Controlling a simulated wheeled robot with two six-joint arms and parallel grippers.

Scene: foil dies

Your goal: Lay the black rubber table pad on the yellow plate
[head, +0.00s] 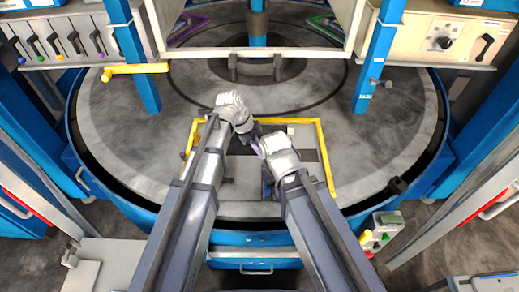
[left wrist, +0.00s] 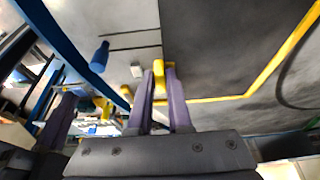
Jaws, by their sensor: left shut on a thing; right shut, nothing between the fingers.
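A large dark flat area that looks like the black rubber pad (left wrist: 215,45) fills the middle of the left wrist view. In the head view a dark patch (head: 308,155) shows beside my right arm, and the rest is hidden. A yellow border (head: 322,150) frames this part of the round grey table; I cannot tell whether it edges the yellow plate. My left gripper (head: 249,134) is low over the framed area. Its purple fingers (left wrist: 160,72) are shut on a small yellow piece (left wrist: 158,78); I cannot tell whether it joins the dark sheet. My right gripper (head: 258,148) is shut and empty close by.
Blue posts (head: 376,60) rise at both sides, and a pale frame with an opening crosses the back. A yellow bar (head: 135,69) sits at the back left. A small box with coloured knobs (head: 382,230) stands at the front right. The grey table (head: 385,130) is clear at the right.

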